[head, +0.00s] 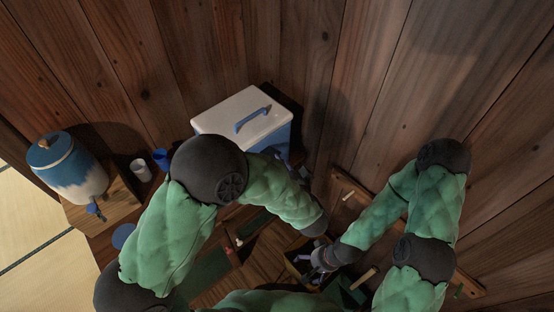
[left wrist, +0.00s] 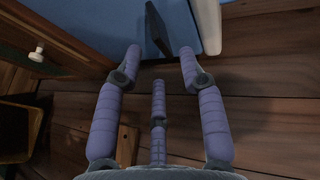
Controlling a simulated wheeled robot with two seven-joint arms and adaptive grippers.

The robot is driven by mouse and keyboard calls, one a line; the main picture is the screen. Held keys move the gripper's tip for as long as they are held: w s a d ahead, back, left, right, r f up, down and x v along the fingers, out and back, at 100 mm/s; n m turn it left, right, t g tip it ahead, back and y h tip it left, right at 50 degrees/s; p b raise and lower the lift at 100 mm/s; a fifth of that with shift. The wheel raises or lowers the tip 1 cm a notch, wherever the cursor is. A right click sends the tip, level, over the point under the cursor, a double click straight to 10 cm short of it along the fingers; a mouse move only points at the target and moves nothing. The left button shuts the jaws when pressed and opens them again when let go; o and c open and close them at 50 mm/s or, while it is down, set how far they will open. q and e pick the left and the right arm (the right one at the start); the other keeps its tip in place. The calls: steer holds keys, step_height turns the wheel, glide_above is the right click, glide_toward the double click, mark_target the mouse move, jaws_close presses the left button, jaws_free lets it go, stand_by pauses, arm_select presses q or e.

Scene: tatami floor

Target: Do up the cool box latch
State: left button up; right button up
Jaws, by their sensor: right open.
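The cool box has a white lid (head: 240,108) with a blue handle (head: 252,119) and a blue body (head: 272,140); it stands against the plank wall in the head view. The lid looks down. In the left wrist view a dark latch flap (left wrist: 157,28) shows at the blue wall (left wrist: 182,30), set at an angle to it. My left gripper (head: 287,157) is by the box's front, partly hidden by my forearm. Its fingers (left wrist: 160,55) are spread and empty, with the flap just beyond the tips. My right gripper (head: 308,262) is open, lower down over a dark open box.
A blue and white drink jar (head: 68,170) with a tap stands on a wooden stand (head: 115,205) at left. A white cup (head: 140,170) and a blue cup (head: 161,158) are beside it. A wooden rail with pegs (head: 350,190) is at right. Plank wall is close behind the cool box.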

mark_target(270, 153)
arm_select(q)
steer(key=b+x, duration=0.1)
steer(key=x, duration=0.3)
steer(key=shift+w+a, duration=0.1)
steer(key=shift+w, duration=0.15)
jaws_close()
